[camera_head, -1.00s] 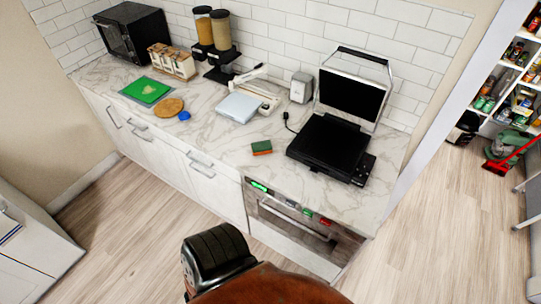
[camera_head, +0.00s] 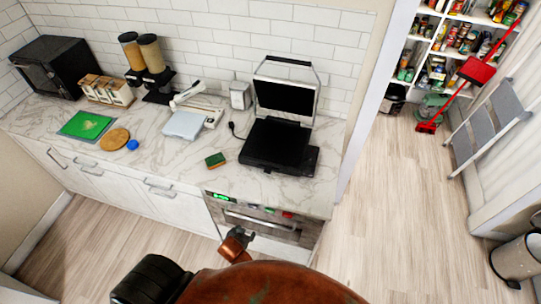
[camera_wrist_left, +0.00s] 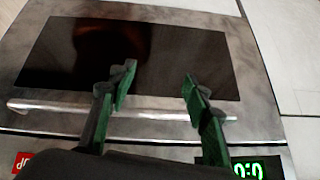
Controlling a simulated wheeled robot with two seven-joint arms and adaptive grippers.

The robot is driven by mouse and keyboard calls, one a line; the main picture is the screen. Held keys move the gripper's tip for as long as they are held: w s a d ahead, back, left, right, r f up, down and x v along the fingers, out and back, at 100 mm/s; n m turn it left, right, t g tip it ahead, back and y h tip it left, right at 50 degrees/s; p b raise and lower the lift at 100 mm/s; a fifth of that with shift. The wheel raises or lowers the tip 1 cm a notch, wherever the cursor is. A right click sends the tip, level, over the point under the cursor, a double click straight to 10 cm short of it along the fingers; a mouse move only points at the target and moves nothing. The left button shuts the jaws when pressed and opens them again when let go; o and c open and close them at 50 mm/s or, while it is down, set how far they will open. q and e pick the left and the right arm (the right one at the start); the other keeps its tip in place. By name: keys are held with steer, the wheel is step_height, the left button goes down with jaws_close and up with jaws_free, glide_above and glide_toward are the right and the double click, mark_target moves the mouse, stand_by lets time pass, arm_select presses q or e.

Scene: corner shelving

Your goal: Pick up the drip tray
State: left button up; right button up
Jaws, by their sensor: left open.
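I cannot pick out the drip tray for certain in either view. A black contact grill (camera_head: 272,146) stands at the right end of the marble counter with its lid (camera_head: 283,98) raised. A separate tray cannot be told apart on it. My left gripper (camera_head: 246,234) is low in front of the built-in oven (camera_head: 268,221), below the counter edge. In the left wrist view its two green-lined fingers (camera_wrist_left: 157,82) are apart with nothing between them. The oven's dark window (camera_wrist_left: 100,58) and handle (camera_wrist_left: 40,106) lie behind them. My right gripper is not in view.
A green and brown sponge (camera_head: 215,160) lies left of the grill. A white scale (camera_head: 184,125) and a toaster (camera_head: 240,95) stand farther back. A red broom (camera_head: 472,75) and step stool (camera_head: 487,125) are at right. The floor right of the counter is clear.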

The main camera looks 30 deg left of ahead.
arm_select(q)
steer(key=w+r+p, duration=0.1)
steer(key=r, duration=0.5)
steer(key=w+a+r+n+t+y+p, duration=0.1)
steer(key=w+r, duration=0.1)
steer(key=r, duration=0.3)
steer(key=w+a+r+t+p, duration=0.1)
steer(key=w+r, duration=0.1)
steer(key=r, duration=0.4)
steer(key=shift+a+r+n, duration=0.2)
steer(key=shift+r+n, duration=0.1)
steer(key=shift+r, duration=0.05)
steer(key=shift+w+r+t+y, duration=0.3)
steer(key=shift+w+r+t, duration=0.2)
steer(key=shift+w+r, duration=0.6)
steer(key=t, duration=0.3)
glide_toward(268, 170)
steer(key=shift+a+r+p, duration=0.15)
steer(key=shift+a+p, duration=0.1)
steer(key=shift+p, duration=0.05)
steer(key=w, duration=0.1)
steer(key=w+f, duration=0.1)
steer(key=shift+w+a+h, duration=0.2)
steer(key=shift+w+h, duration=0.05)
steer(key=shift+h, duration=0.15)
steer(key=shift+x, duration=2.6)
steer(key=shift+s+a+f, duration=0.1)
steer(key=shift+s+a, duration=0.05)
steer(key=shift+c, duration=0.4)
jaws_close()
